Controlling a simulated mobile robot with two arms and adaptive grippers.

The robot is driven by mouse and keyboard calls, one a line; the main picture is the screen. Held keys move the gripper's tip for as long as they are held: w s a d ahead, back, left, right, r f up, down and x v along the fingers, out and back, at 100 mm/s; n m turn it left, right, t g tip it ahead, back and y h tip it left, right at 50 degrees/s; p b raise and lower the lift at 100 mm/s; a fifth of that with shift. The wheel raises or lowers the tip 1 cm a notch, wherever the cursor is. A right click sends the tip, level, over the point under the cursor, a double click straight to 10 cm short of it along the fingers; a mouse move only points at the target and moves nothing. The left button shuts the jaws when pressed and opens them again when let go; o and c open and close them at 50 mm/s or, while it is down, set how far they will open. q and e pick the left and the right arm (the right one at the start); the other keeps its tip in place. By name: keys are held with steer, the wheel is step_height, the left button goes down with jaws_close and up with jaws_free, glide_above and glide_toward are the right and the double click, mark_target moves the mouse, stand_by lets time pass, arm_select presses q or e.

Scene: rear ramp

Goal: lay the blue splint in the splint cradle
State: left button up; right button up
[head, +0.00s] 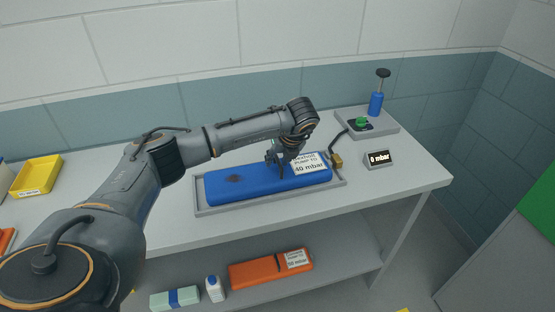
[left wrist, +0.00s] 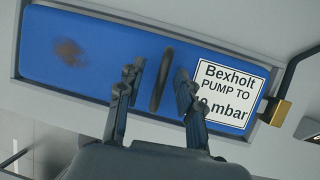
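The blue splint (head: 250,186) lies flat inside a shallow grey tray (head: 272,205) on the bench, which looks like the splint cradle. Its white label reads Bexholt, pump to 40 mbar, and a dark brown stain shows near its left end. In the left wrist view the blue splint (left wrist: 110,58) has a dark handle (left wrist: 161,79) standing up near its middle. My left gripper (left wrist: 158,88) is open, with one finger on each side of the handle and gaps visible on both sides. In the head view my left gripper (head: 280,160) is just above the splint. My right gripper is not in view.
A hand pump (head: 376,103) stands at the back right, joined by a dark hose to a brass fitting (head: 336,161). A display (head: 379,159) reads 0 mbar. A yellow bin (head: 37,175) is far left. An orange splint (head: 258,275) and a white bottle (head: 213,290) are on the lower shelf.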

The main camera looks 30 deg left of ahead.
arm_select(q)
steer(key=v, duration=1.1)
steer(key=shift+r, duration=0.25)
